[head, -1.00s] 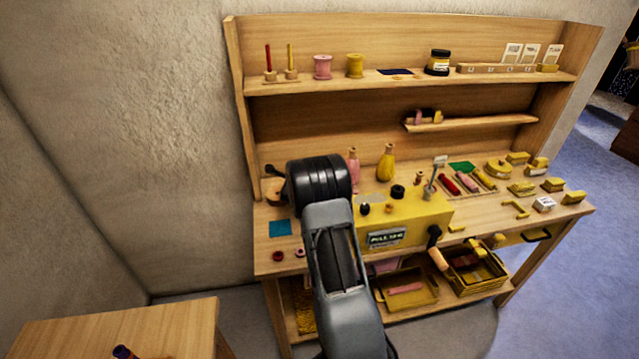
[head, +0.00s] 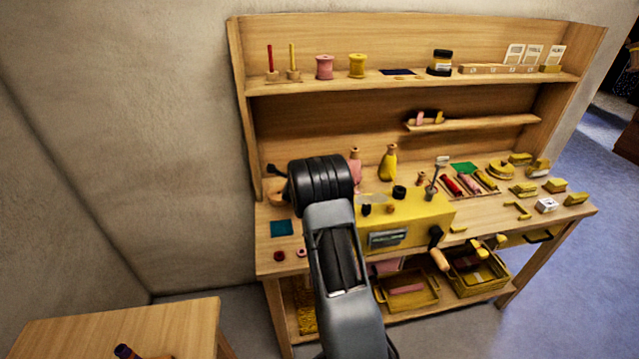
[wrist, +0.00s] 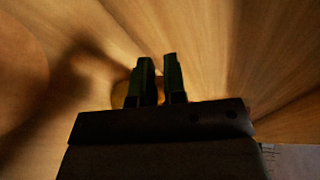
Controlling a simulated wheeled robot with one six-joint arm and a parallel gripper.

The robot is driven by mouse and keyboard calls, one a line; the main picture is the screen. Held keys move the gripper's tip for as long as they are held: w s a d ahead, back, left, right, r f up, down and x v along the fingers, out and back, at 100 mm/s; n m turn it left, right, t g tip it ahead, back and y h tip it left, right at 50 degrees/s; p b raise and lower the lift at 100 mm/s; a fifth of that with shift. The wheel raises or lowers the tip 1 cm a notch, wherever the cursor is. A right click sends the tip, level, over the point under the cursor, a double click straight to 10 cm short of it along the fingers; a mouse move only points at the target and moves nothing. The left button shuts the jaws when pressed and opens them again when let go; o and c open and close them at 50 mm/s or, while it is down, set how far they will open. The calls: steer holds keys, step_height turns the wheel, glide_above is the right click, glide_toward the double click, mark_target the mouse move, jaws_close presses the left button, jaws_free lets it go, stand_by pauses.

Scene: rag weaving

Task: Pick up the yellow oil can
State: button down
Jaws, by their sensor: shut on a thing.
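In the wrist view my gripper (wrist: 160,75) has its two dark fingers close together with a narrow gap. An amber-yellow thing, taken to be the yellow oil can (wrist: 121,95), shows low behind the fingers, and they are shut on it. Most of it is hidden by the fingers and the gripper body. In the head view my own arm hides the gripper and whatever it holds. A tan rounded thing with a dark bent part (head: 275,190) shows just left of the arm at the bench's back left; I cannot tell what it is.
The bench (head: 262,255) holds a yellow box (head: 425,215) right of my arm, a yellow bottle (head: 388,163) and a pink bottle (head: 355,170) behind it. A shelf with spools runs above. A teal square (head: 281,228) lies on the front left.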

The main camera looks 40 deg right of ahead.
steer(key=shift+r, duration=0.55)
steer(key=s+d+r+b, duration=0.1)
steer(key=s+r+b, duration=0.2)
steer(key=s+r, duration=0.9)
steer(key=shift+s+d, duration=0.3)
steer(key=shift+s, duration=0.65)
steer(key=c, duration=1.7)
jaws_free()
jaws_close()
